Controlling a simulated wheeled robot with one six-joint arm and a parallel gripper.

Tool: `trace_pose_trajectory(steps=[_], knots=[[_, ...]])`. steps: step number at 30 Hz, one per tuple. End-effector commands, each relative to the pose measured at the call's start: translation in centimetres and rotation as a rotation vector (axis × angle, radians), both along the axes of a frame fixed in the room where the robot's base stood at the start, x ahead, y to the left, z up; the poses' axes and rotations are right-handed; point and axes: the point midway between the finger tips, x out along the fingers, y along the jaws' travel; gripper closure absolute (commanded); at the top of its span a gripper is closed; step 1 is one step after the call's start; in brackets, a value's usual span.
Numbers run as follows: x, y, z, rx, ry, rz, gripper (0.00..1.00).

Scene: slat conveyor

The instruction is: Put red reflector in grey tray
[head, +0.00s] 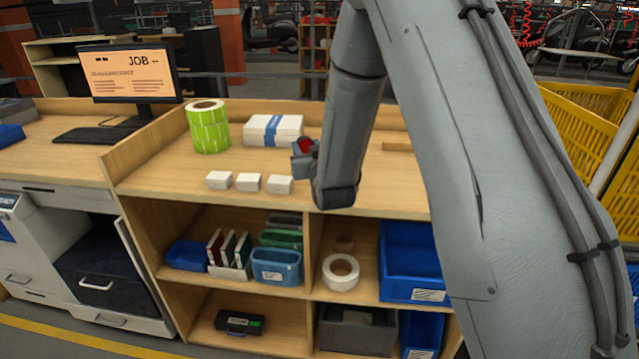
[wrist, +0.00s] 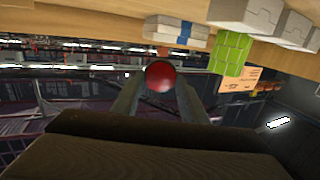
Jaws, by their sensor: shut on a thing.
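The red reflector (head: 306,145) is a small round red piece held at the end of my arm, above the wooden bench top. In the wrist view the red reflector (wrist: 160,75) sits between both fingertips. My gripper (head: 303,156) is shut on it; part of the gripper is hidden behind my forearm. I see no flat grey tray for certain. A dark grey open bin (head: 357,331) stands in the lower right shelf bay, and I cannot tell whether it is the grey tray. My arm hides much of the bench's right side.
On the bench top are a green label roll (head: 208,130), a white stack with a blue band (head: 273,130) and three small white boxes (head: 249,183). Blue bins (head: 411,262) and a white tape roll (head: 341,272) fill the shelves below. Yellow crates (head: 575,130) stand at right.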

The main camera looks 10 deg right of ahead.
Motion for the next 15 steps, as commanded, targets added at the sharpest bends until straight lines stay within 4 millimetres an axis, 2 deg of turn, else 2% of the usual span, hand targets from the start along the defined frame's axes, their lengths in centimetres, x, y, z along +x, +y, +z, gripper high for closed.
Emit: trace_pose_trajectory(steps=[4, 15], knots=[[0.8, 0.5, 0.3, -0.001, 0.002, 0.010, 0.94], [0.8, 0.4, -4.4, -0.001, 0.003, 0.008, 0.94]])
